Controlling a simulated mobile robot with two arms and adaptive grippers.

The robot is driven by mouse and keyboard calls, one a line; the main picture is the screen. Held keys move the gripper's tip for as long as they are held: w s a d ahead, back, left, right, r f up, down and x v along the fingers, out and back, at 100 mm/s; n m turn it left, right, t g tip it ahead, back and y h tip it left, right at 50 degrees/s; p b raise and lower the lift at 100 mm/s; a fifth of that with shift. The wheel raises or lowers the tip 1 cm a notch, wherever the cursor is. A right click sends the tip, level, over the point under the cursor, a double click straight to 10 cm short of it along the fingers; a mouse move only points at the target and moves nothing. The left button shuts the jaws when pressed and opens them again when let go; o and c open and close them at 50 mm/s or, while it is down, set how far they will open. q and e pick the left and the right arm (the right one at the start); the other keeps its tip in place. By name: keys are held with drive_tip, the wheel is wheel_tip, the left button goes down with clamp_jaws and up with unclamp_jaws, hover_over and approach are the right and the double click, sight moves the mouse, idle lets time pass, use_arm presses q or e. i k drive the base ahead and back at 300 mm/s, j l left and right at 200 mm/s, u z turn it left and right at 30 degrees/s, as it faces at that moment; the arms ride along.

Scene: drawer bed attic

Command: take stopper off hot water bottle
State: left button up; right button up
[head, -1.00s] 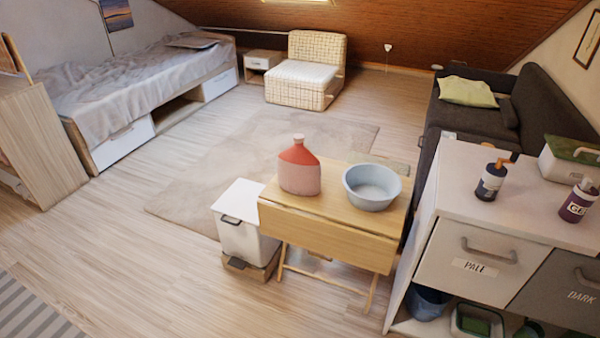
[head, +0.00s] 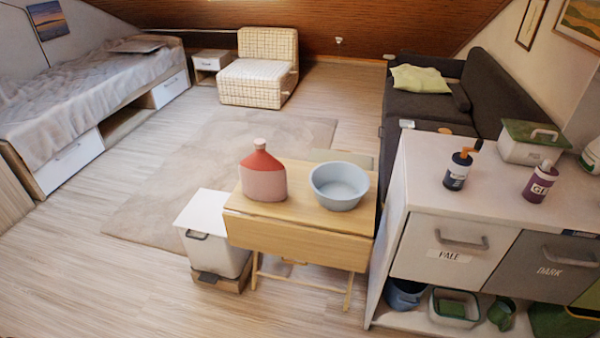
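The hot water bottle (head: 264,177) stands upright on the small wooden table (head: 296,240), near its left side. It is red at the shoulders and pink below. The stopper (head: 260,144) is a small pale tan piece at the top of the bottle's neck. Neither of my grippers is in the head view.
A blue-grey basin (head: 339,187) stands right of the bottle on the same table. A white pedal bin (head: 213,234) stands at the table's left. A white cabinet (head: 430,200) with pump bottles is close on the right. Open floor lies to the left.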

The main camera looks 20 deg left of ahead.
sight(264, 178)
drive_tip(key=i+j+z, duration=0.15)
drive_tip(key=j+z, duration=0.3)
drive_tip(key=j, duration=0.55)
drive_tip(key=j+z, duration=0.4)
drive_tip(key=j, duration=0.6)
